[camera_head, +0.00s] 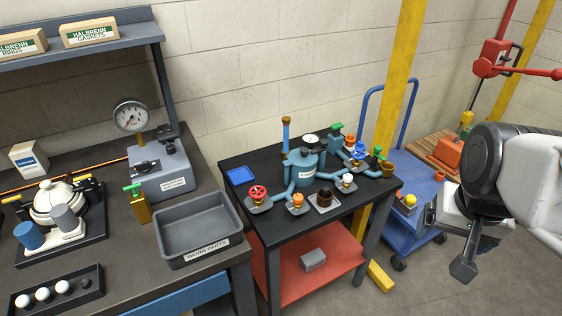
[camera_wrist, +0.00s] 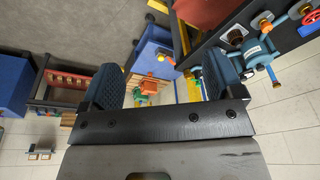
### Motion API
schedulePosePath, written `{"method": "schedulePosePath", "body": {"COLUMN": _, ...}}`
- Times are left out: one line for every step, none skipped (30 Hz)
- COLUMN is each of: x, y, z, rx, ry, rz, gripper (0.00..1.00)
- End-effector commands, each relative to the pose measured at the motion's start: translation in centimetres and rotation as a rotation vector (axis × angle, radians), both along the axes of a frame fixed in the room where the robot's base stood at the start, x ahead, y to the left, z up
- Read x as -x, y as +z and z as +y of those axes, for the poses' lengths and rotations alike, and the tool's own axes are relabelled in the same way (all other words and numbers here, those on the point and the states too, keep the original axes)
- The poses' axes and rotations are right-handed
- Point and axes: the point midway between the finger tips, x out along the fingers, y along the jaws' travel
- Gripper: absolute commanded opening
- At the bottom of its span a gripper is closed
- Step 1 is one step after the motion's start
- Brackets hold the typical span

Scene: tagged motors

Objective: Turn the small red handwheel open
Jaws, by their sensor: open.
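A small red handwheel (camera_head: 259,192) with a yellow centre sits on a grey base plate at the front left of the black-topped table (camera_head: 238,158). It joins the blue pipework around a teal vessel (camera_head: 304,166). My gripper (camera_wrist: 162,84) is open and empty, with its two dark fingers apart in the wrist view. In the head view it hangs at the far right, past the blue cart and well away from the handwheel. One finger shows there; the other is hidden or hard to make out. In the wrist view, the pipework is partly cut off at the upper right.
Other fittings crowd the table: an orange one (camera_head: 297,202), a dark brown one (camera_head: 324,197), a white one (camera_head: 347,182) and blue handwheels (camera_head: 358,155). A blue cart (camera_head: 412,212) and yellow post (camera_head: 398,80) stand to the right. A grey bin (camera_head: 200,228) sits left on the bench.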

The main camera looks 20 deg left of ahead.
Motion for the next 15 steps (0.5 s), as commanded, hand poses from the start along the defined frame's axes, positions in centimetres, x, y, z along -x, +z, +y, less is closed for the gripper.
{"method": "schedulePosePath", "body": {"x": -1.0, "y": 0.0, "z": 0.6, "rx": -0.006, "ry": -0.013, "rz": 0.009, "gripper": 0.86}}
{"method": "schedulePosePath", "body": {"x": -1.5, "y": 0.0, "z": 0.9, "rx": -0.009, "ry": -0.024, "rz": 0.012, "gripper": 0.86}}
{"method": "schedulePosePath", "body": {"x": -2.3, "y": 0.0, "z": 1.4, "rx": -0.015, "ry": -0.039, "rz": 0.017, "gripper": 0.86}}
{"method": "schedulePosePath", "body": {"x": -2.9, "y": 0.0, "z": 1.8, "rx": -0.019, "ry": -0.051, "rz": 0.019, "gripper": 0.86}}
{"method": "schedulePosePath", "body": {"x": -3.5, "y": 0.0, "z": 2.2, "rx": -0.023, "ry": -0.064, "rz": 0.023, "gripper": 0.86}}
{"method": "schedulePosePath", "body": {"x": -4.4, "y": 0.0, "z": 2.8, "rx": -0.029, "ry": -0.081, "rz": 0.027, "gripper": 0.86}}
{"method": "schedulePosePath", "body": {"x": -4.9, "y": 0.0, "z": 3.2, "rx": -0.033, "ry": -0.093, "rz": 0.031, "gripper": 0.86}}
{"method": "schedulePosePath", "body": {"x": -5.5, "y": -0.1, "z": 3.7, "rx": -0.037, "ry": -0.106, "rz": 0.034, "gripper": 0.86}}
{"method": "schedulePosePath", "body": {"x": -6.3, "y": -0.1, "z": 4.3, "rx": -0.041, "ry": -0.122, "rz": 0.038, "gripper": 0.86}}
{"method": "schedulePosePath", "body": {"x": -6.9, "y": -0.2, "z": 4.8, "rx": -0.045, "ry": -0.135, "rz": 0.042, "gripper": 0.86}}
{"method": "schedulePosePath", "body": {"x": -7.5, "y": -0.3, "z": 5.2, "rx": -0.049, "ry": -0.147, "rz": 0.046, "gripper": 0.86}}
{"method": "schedulePosePath", "body": {"x": -8.3, "y": -0.4, "z": 5.9, "rx": -0.053, "ry": -0.163, "rz": 0.051, "gripper": 0.86}}
{"method": "schedulePosePath", "body": {"x": -8.8, "y": -0.5, "z": 6.4, "rx": -0.056, "ry": -0.176, "rz": 0.055, "gripper": 0.86}}
{"method": "schedulePosePath", "body": {"x": -9.4, "y": -0.6, "z": 6.9, "rx": -0.058, "ry": -0.190, "rz": 0.059, "gripper": 0.86}}
{"method": "schedulePosePath", "body": {"x": -10.1, "y": -0.7, "z": 7.7, "rx": -0.062, "ry": -0.206, "rz": 0.064, "gripper": 0.86}}
